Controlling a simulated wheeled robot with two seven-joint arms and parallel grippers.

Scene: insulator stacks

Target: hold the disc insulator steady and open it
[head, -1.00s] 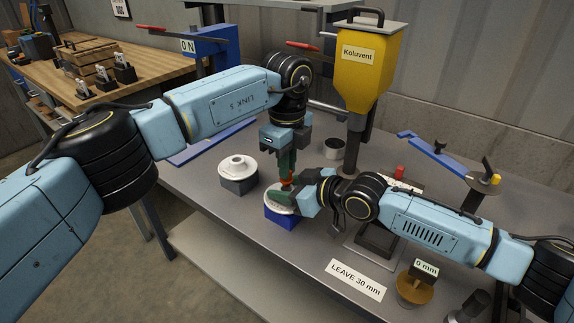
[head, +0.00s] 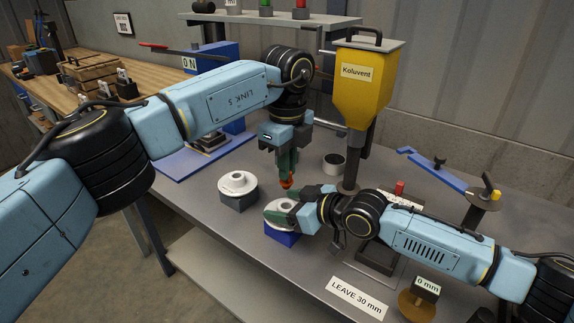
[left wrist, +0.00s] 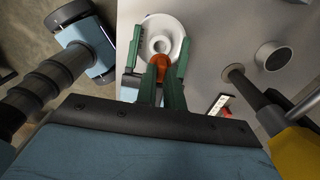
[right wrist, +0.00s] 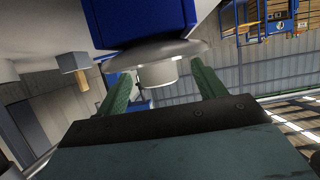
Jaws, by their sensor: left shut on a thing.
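The white disc insulator (head: 283,208) stands on a blue block (head: 282,238) at the front of the table. It also shows in the left wrist view (left wrist: 164,24). My left gripper (head: 288,170) is above it, shut on a small orange piece (head: 287,184); the piece shows between its fingers in the left wrist view (left wrist: 161,64). There is a gap between the piece and the insulator. My right gripper (head: 284,216) reaches in from the right, its green fingers wide apart on either side of the insulator. In the right wrist view, the white cap (right wrist: 157,74) lies between them with gaps.
The yellow Koluvent hopper (head: 362,90) and a small cup (head: 334,166) stand behind. A "LEAVE 30 mm" sign (head: 357,297) lies at the front edge. A blue lever (head: 437,165) stands right.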

